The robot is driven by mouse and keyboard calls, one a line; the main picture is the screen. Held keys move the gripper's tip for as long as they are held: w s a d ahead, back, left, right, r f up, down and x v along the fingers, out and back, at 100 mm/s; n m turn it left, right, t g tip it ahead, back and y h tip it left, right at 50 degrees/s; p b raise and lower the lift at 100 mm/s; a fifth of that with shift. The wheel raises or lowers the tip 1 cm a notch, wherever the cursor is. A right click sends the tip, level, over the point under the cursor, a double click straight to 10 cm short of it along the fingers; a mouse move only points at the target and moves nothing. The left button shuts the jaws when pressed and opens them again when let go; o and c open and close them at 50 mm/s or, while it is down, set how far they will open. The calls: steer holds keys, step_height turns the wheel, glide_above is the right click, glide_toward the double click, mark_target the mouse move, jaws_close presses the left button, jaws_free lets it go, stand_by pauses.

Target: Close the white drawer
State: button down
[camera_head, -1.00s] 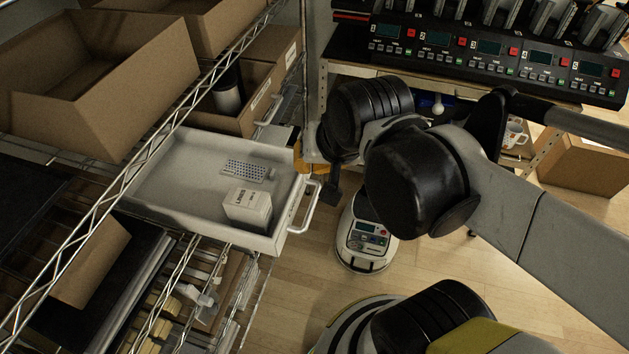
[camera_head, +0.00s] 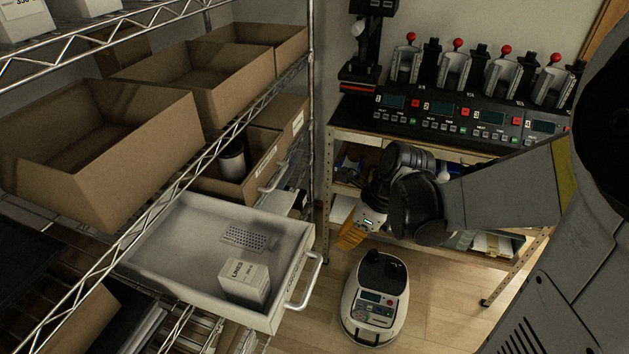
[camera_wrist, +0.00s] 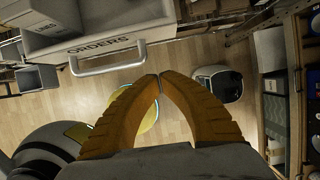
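The white drawer (camera_head: 165,258) sticks out of the wire shelf in the head view, open at the top. A white box (camera_head: 245,280) and a dotted rack (camera_head: 248,238) lie in it. Its bar handle (camera_head: 308,282) is on the front, facing right. In the wrist view the drawer front (camera_wrist: 150,32), labelled ORDERS, and its handle (camera_wrist: 108,58) are at the top. My gripper (camera_head: 345,242) has orange fingers and is to the right of the drawer, apart from the handle. In the wrist view the fingertips (camera_wrist: 159,80) meet with nothing between them.
Cardboard boxes (camera_head: 95,150) fill the shelf above the drawer. A bench with a row of mug presses (camera_head: 460,115) stands behind my arm. A rounded white and black machine (camera_head: 375,305) stands on the floor right of the drawer. Bare wooden floor shows around it.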

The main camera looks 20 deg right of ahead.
mark_target(237, 227)
steer(key=w+a+f+b, duration=0.1)
steer(key=w+a+f, duration=0.2)
steer(key=a+f, duration=0.1)
steer(key=shift+w+a, duration=0.2)
steer(key=shift+w, duration=0.1)
steer(key=shift+a, duration=0.1)
steer(key=w+a, duration=0.4)
steer(key=a, duration=0.1)
steer(key=w+a+b, duration=0.1)
steer(key=w+a, duration=0.4)
steer(key=a, duration=0.1)
steer(key=w+a+b, duration=0.1)
steer(key=w+a, duration=0.3)
steer(key=a, duration=0.2)
steer(key=shift+w+f, duration=0.1)
steer(key=shift+w, duration=0.05)
